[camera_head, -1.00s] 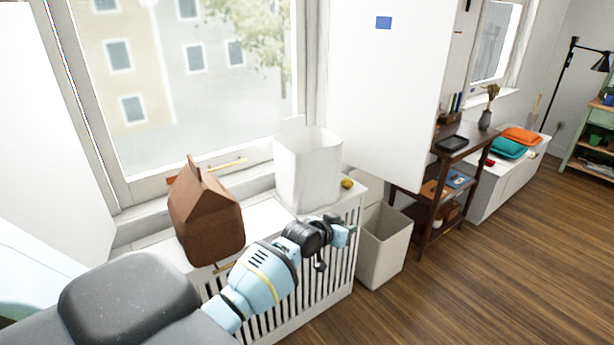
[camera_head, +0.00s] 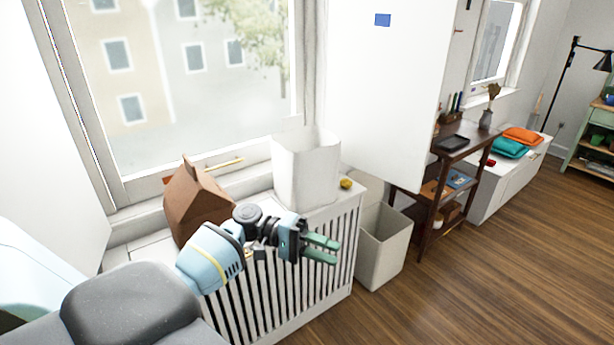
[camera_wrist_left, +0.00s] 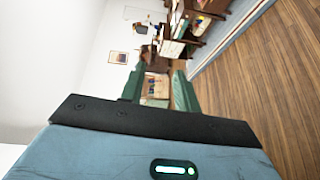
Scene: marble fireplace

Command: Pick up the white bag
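The white bag (camera_head: 306,165) stands upright and open-topped on the right part of a white slatted cabinet below the window. My left gripper (camera_head: 337,249) is in front of the cabinet's slats, lower than the bag and apart from it. Its two green fingers point right with a gap between them. In the left wrist view the fingers of this gripper (camera_wrist_left: 158,88) also stand apart with nothing held between them. The bag cannot be made out in that view. My right gripper does not show.
A brown paper bag (camera_head: 196,203) stands on the white cabinet (camera_head: 345,225), left of the white bag and partly behind my arm. A small yellow object (camera_head: 346,183) lies right of the white bag. A white bin (camera_head: 385,250) stands on the floor at the cabinet's right end.

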